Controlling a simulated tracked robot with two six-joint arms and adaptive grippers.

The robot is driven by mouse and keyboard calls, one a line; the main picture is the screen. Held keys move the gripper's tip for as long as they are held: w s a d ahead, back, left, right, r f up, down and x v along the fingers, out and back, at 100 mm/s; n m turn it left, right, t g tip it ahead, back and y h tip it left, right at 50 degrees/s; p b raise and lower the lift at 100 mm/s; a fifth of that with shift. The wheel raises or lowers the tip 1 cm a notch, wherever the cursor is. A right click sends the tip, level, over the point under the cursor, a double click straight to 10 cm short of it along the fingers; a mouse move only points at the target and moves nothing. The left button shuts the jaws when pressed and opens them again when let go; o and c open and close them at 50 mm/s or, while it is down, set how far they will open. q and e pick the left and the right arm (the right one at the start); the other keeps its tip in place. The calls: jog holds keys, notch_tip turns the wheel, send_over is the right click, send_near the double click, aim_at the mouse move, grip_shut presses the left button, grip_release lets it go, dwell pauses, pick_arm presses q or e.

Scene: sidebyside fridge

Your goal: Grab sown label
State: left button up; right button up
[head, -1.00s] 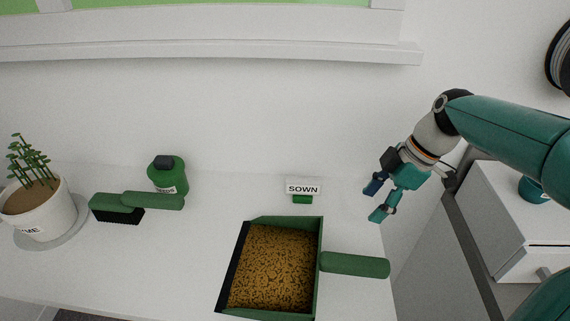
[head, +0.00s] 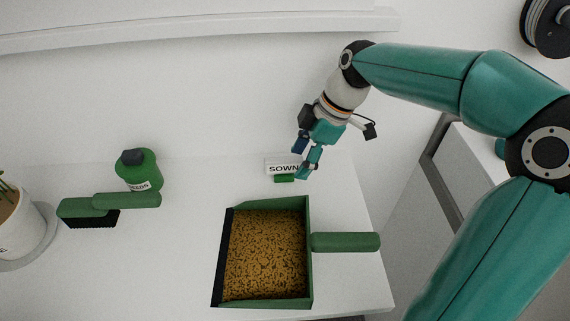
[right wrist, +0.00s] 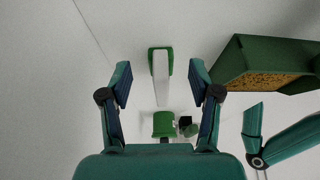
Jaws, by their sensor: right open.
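The sown label is a small white sign (head: 280,169) reading "SOWN" on a green base (head: 284,179). It stands upright on the white counter behind the dustpan. My right gripper (head: 301,160) is open and empty at the right end of the label, partly in front of its last letter. In the right wrist view the label (right wrist: 161,90) shows edge-on, a white strip with its green base, between the two spread fingers (right wrist: 160,85). Neither finger appears to touch it. My left gripper is not seen.
A green dustpan (head: 308,270) full of brown grains lies in front, its handle (head: 345,242) pointing right. A green seeds bottle (head: 140,170), a brush (head: 127,201) and a potted plant (head: 20,228) stand left. The wall is close behind; a grey-white cabinet (head: 455,185) is right.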

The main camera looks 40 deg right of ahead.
aim_at(278, 172)
jog(key=a, duration=0.1)
jog(key=w+a, duration=0.1)
jog(key=shift+w+a+p, duration=0.2)
jog(key=shift+a+p, duration=0.15)
jog(key=shift+p, duration=0.05)
jog(key=shift+a+x, duration=0.2)
jog(key=shift+x, duration=0.85)
jog(key=shift+w+a+f, duration=0.2)
jog(key=shift+w+f, duration=0.05)
jog(key=shift+f, duration=0.2)
jog(key=c, duration=1.1)
jog(key=shift+c, duration=0.2)
jog(key=shift+r, duration=0.15)
